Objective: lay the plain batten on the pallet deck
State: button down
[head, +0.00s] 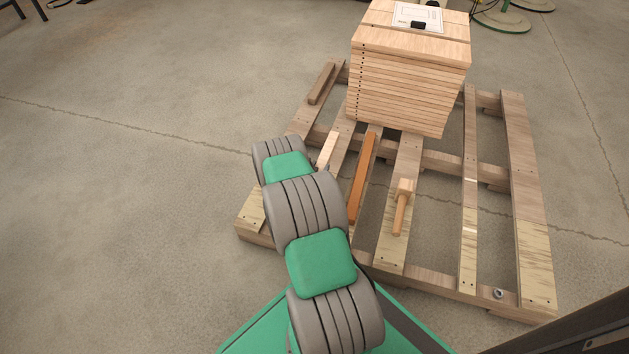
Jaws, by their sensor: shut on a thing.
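The pallet deck (526,185) stands on the floor with spaced slats and open gaps. A short pale length of wood, which looks like the plain batten (328,148), shows just past the end of my arm, over the left part of the pallet. My gripper (318,167) is almost wholly hidden behind my arm's wrist; only a small dark bit shows beside the pale wood. It is shut on the batten. The batten's near end is hidden, and I cannot tell its height above the deck.
An orange-brown batten (362,178) lies right of my arm. A dark batten (321,83) lies at the far left. A wooden mallet-like piece (402,205) rests on a middle slat. A stacked wooden crate (410,75) fills the back middle. The right slats are mostly clear.

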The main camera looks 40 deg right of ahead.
jog(key=shift+w+a+f+b, duration=0.25)
jog(key=shift+w+f+b, duration=0.1)
jog(key=shift+w+f, duration=0.45)
notch_tip(320, 180, down, 4)
jog(key=shift+w+a+r+b, duration=0.1)
jog(key=shift+w+r+b, duration=0.05)
jog(key=shift+b, duration=0.8)
jog(key=shift+r, duration=0.15)
jog(key=c, duration=0.9)
grip_release()
jog(key=shift+f, duration=0.2)
